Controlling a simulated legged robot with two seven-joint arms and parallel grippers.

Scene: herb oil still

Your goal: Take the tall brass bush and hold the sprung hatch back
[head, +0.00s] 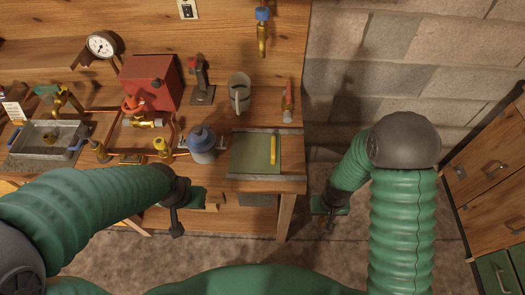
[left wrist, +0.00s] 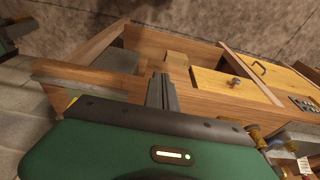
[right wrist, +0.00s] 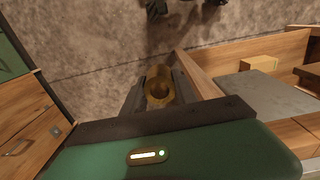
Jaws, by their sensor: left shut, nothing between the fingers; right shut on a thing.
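My right gripper (head: 331,222) hangs off the bench's right end, over the floor. In the right wrist view it is shut on a brass bush (right wrist: 159,86), a hollow cylinder whose open bore shows. I cannot make the bush out in the head view. A flat green panel with a yellow bar handle, seemingly the hatch (head: 246,150), lies closed between grey rails at the bench's right end. My left gripper (head: 177,228) is shut and empty in front of the bench edge, left of the panel. Its fingers (left wrist: 161,92) show together in the left wrist view.
A blue-capped container (head: 202,145), a metal mug (head: 239,92) and a red box (head: 150,80) stand on the bench. Brass valves and copper pipes fill its left part. A wooden cabinet (head: 490,165) stands at far right. The floor between bench and cabinet looks clear.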

